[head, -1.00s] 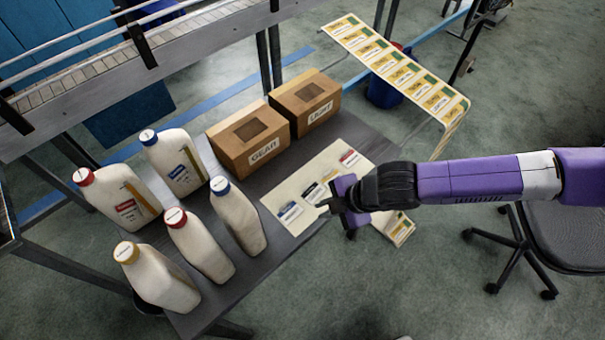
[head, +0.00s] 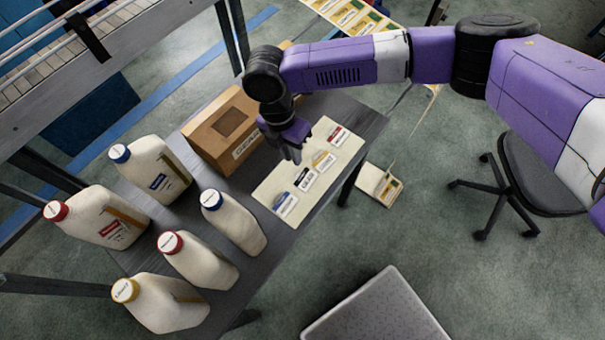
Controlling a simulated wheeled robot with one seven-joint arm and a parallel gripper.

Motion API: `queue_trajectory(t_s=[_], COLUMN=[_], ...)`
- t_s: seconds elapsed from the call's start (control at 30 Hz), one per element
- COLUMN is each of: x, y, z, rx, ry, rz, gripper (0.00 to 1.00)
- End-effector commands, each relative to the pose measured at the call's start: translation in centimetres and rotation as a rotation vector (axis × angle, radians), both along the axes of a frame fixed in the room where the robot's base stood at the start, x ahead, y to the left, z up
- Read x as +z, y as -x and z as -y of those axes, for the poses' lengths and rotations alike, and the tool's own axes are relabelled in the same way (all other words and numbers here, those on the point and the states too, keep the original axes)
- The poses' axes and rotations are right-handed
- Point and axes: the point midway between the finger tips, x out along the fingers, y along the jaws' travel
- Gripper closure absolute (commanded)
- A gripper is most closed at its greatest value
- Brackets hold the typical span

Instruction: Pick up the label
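A cream sheet (head: 268,192) lies on the dark table with several labels in a row. They are a blue one (head: 285,204), a dark one (head: 305,179), a yellow one (head: 323,160) and a red one (head: 338,136). My gripper (head: 293,157) points down over the sheet's back left part, left of the yellow and red labels. Its fingers look close together, but whether they are open or shut is unclear. No label is visible in them. The wrist hides part of the sheet's far edge.
Several cream bottles (head: 234,222) with blue, red and yellow caps stand on the table (head: 262,262) at left. A cardboard box (head: 212,133) stands just behind my gripper; my arm mostly hides another. A conveyor (head: 60,63) runs at back left. A chair (head: 545,180) stands at right.

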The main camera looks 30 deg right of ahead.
Motion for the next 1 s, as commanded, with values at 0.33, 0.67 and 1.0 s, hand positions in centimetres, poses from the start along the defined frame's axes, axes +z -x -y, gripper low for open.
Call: queue_trajectory(t_s=[0.33,0.67,1.0], x=[-3.7,-6.7,-6.7], y=[1.0,1.4,1.4], z=[0.2,0.4,0.4], rx=[-0.001,-0.002,-0.002], ry=[0.001,0.001,0.001], rz=[-0.001,0.004,0.004], gripper=[0.86,0.86,1.0])
